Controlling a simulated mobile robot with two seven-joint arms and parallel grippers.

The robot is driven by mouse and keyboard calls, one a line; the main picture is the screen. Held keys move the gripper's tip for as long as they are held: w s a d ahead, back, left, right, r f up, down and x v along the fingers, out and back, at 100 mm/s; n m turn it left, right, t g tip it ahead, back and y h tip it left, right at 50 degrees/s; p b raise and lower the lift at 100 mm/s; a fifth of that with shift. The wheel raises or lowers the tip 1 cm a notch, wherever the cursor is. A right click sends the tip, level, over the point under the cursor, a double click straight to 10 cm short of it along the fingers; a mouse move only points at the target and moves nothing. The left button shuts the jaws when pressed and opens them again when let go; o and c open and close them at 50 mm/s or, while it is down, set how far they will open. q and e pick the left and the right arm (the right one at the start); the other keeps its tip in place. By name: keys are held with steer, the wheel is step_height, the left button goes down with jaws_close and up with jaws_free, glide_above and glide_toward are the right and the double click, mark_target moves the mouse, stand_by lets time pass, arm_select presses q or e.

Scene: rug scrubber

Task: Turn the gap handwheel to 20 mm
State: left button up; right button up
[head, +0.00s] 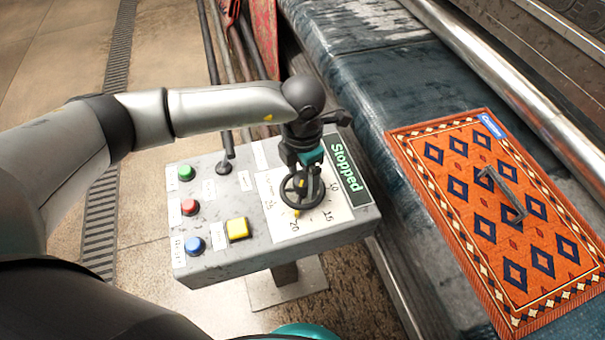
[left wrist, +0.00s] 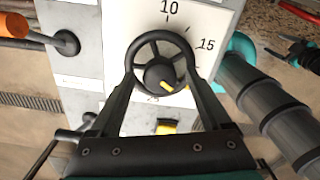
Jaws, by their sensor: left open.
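The gap handwheel (head: 290,199) is a small black spoked wheel on a white dial plate on the grey control box. Its dial shows 10, 15, 20 and 25. A yellow pointer on the wheel points toward the 20 side of the dial; the exact reading is unclear because the gripper hides part of it. My left gripper (head: 303,178) is over the wheel. In the left wrist view its fingers (left wrist: 160,82) are spread, one on each side of the handwheel (left wrist: 160,38). Whether they touch the rim I cannot tell.
The control box (head: 225,262) carries green, red and blue buttons, a yellow square button (head: 237,229) and a black lever (head: 225,165). A display (head: 345,168) reads "Stopped". An orange patterned rug (head: 478,190) lies on the machine bed to the right.

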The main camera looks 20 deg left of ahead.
mark_target(302, 180)
arm_select(q)
step_height(302, 180, up, 15)
steer(key=p, duration=0.1)
stand_by(0.3)
stand_by(0.4)
